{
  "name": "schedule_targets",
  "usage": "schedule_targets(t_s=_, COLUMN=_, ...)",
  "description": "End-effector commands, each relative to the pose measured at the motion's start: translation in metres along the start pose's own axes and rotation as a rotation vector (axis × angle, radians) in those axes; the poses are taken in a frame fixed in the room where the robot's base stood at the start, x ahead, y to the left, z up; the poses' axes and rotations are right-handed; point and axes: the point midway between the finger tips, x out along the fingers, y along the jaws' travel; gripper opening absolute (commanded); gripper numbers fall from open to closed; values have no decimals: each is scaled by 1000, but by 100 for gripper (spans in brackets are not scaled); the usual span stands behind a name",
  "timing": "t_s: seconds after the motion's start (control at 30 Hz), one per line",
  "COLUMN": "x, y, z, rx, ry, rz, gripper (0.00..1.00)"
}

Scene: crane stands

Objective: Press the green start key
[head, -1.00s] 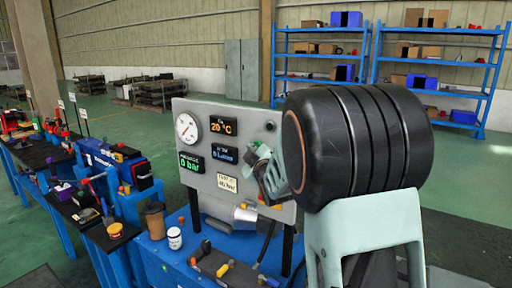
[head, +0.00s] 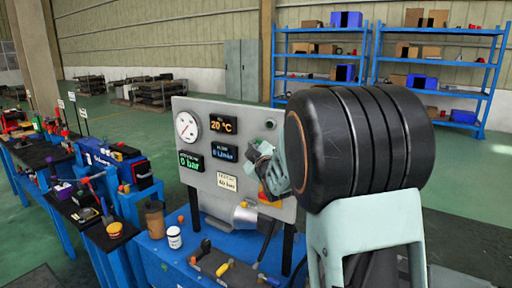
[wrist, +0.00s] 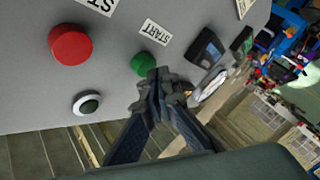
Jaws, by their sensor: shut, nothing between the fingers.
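The green start key (wrist: 144,64) is a round button on a grey panel (head: 205,112), below a START label (wrist: 155,32) in the wrist view. My gripper (wrist: 160,84) is shut and empty. Its fingertips overlap the lower right edge of the green key in the wrist view; I cannot tell whether they touch it. In the head view my gripper (head: 264,168) is in front of the panel's right part, and the green key is hidden behind it and my arm.
A large red button (wrist: 70,46) and a black-and-white round knob (wrist: 87,102) sit beside the key. A pressure gauge (head: 187,126) and digital displays (head: 222,125) are on the panel's left. A blue bench (head: 178,266) below holds a brown cup (head: 155,219) and a white jar (head: 174,238).

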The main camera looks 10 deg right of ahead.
Motion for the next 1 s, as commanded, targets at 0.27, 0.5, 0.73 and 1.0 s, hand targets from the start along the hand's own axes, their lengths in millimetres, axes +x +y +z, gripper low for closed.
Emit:
schedule_targets(t_s=0.27, x=0, y=0, z=0, rx=0, ry=0, rz=0, gripper=0)
schedule_targets(t_s=0.5, x=2, y=1, z=1, rx=1, ry=0, rz=0, gripper=0)
schedule_targets(t_s=0.73, x=4, y=2, z=2, rx=1, ry=0, rz=0, gripper=0)
schedule_targets(t_s=1.0, x=6, y=4, z=4, rx=0, ry=0, rz=-1, gripper=0)
